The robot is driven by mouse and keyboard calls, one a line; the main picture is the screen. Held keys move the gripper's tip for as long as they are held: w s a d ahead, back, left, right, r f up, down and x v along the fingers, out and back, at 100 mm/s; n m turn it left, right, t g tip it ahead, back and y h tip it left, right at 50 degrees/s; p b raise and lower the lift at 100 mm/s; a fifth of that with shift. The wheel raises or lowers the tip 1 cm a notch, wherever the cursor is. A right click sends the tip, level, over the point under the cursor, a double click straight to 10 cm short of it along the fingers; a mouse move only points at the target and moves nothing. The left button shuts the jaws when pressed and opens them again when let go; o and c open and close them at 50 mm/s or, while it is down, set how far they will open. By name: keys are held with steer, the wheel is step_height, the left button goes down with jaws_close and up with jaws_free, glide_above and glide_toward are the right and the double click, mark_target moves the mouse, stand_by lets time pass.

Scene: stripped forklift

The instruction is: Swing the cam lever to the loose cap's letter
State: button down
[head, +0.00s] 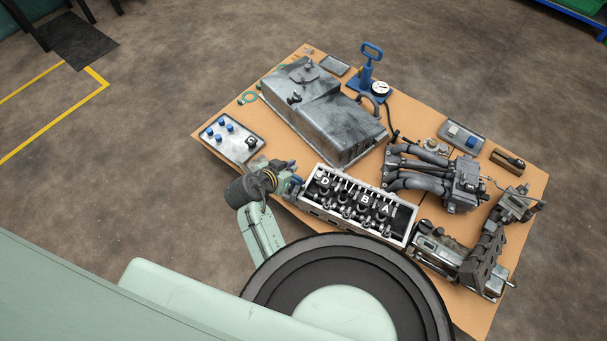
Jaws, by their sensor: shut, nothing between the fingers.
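The long pale-framed cylinder head (312,212) lies near the table's front edge, with dark caps along its open top. White letters D, B and A (386,207) show from left to right, with a wider gap between D and B. A loose dark cap (250,142) sits on the light tray at left; its small white letter looks like C. My gripper (293,187) is shut and empty at the left end of the cylinder head, close to it; contact cannot be told. The cam lever cannot be made out, perhaps hidden by my gripper.
The tray (238,152) also holds several blue pieces. A big grey cover (325,110) stands behind the cylinder head. A blue hand pump with gauge (370,68) is at the back, a pipe manifold (430,175) at right, more machinery at front right. My body blocks the near side.

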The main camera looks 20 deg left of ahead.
steer(key=r+m, duration=0.1)
glide_above(298, 180)
steer(key=w, duration=0.4)
step_height(298, 180, down, 5)
steer(key=shift+t, duration=0.4)
steer(key=shift+s+f+p, duration=0.85)
steer(key=shift+s+f, duration=0.45)
steer(key=shift+f, duration=0.25)
steer(key=shift+s+f+b, duration=0.25)
steer(key=shift+s+b, duration=0.25)
steer(key=shift+s, duration=0.2)
steer(key=shift+s+a+r, duration=0.1)
steer(key=shift+s+r, duration=0.05)
